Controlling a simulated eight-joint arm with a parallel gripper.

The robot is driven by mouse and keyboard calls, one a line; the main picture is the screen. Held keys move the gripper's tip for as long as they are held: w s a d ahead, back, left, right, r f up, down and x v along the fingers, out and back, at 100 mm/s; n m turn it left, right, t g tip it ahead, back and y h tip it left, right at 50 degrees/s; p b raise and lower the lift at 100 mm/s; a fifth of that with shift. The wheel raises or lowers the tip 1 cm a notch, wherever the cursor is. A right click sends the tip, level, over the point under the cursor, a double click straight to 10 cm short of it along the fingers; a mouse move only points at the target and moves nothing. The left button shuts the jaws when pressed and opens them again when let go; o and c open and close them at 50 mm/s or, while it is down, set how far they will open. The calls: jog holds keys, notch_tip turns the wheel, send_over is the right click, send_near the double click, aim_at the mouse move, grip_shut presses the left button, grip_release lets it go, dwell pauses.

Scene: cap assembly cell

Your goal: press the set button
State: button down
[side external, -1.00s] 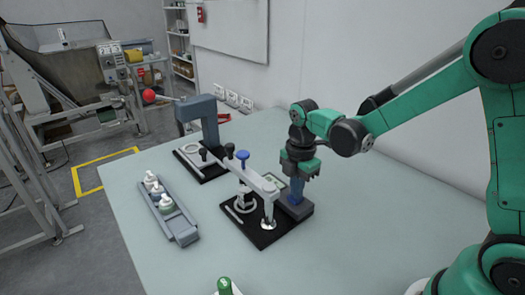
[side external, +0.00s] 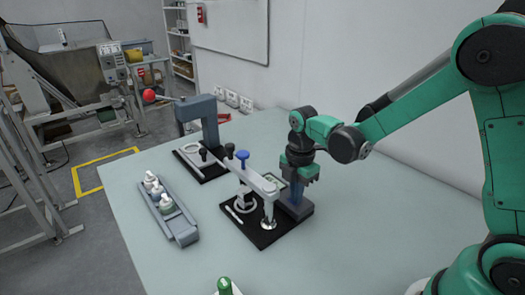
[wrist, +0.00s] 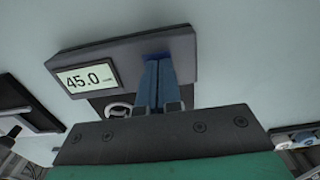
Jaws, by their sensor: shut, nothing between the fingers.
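My gripper (side external: 297,206) is shut and empty, its blue fingers pointing down over the dark grey display unit (side external: 301,213) at the right of the black fixture base. In the wrist view the closed fingers (wrist: 158,65) reach over the unit's face (wrist: 121,58), right of its lit screen (wrist: 86,78), which reads 45.0. A dark blue patch (wrist: 157,56) shows at the fingertips and may be the set button. The fingers cover most of that spot, so I cannot tell whether they touch or press it.
The fixture with a pale lever arm and a blue knob (side external: 242,155) stands just left of my gripper. A grey press with a red ball handle (side external: 149,95) is farther back. The front table is mostly clear.

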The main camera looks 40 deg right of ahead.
notch_tip(320, 180, up, 14)
dwell(0.5)
dwell(0.5)
jog(key=s+a+f+m+t, duration=0.2)
jog(key=s+m+t, duration=0.5)
jog(key=m, duration=1.1)
jog(key=shift+f, duration=0.65)
